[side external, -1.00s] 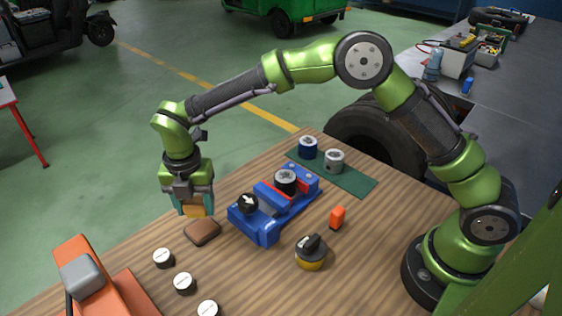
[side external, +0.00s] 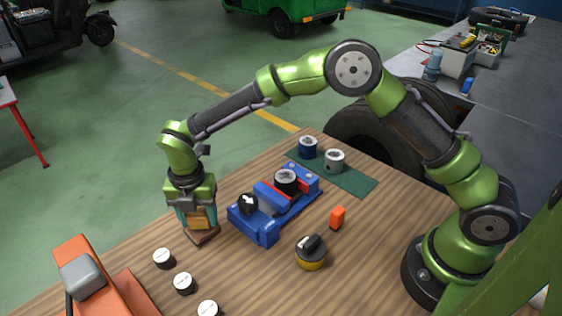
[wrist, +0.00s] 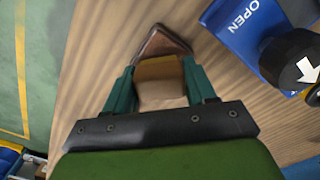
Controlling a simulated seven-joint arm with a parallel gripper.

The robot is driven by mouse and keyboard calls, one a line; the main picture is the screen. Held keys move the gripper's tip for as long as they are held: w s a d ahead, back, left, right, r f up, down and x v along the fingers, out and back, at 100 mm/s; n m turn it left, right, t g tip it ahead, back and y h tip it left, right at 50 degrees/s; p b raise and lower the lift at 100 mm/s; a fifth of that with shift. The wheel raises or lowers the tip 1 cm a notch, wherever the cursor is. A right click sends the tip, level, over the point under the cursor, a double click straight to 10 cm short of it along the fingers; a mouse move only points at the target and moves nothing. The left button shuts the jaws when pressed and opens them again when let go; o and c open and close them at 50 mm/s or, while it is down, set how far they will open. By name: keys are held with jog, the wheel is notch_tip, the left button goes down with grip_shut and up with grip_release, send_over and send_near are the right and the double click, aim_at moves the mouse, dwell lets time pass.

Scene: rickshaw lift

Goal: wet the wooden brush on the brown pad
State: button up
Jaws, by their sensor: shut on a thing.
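My gripper (side external: 199,218) is shut on the wooden brush (side external: 203,219), a tan block between its teal fingers. The brush also shows between the fingers in the wrist view (wrist: 160,78). The brown pad (side external: 204,238) lies on the wooden table directly under the brush, partly hidden by the gripper. In the wrist view, a corner of the pad (wrist: 158,41) shows past the brush. The brush's lower end is at the pad and appears to touch it, but the bristles are hidden.
A blue vise (side external: 265,228) with a black knob stands just right of the pad. Several white-topped black caps (side external: 184,283) and an orange device (side external: 98,285) are nearer the front. A yellow-and-black knob (side external: 311,253) and orange block (side external: 338,217) stand further right.

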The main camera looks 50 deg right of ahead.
jog(key=shift+f, duration=0.65)
dwell(1.4)
jog(key=shift+r, duration=3.6)
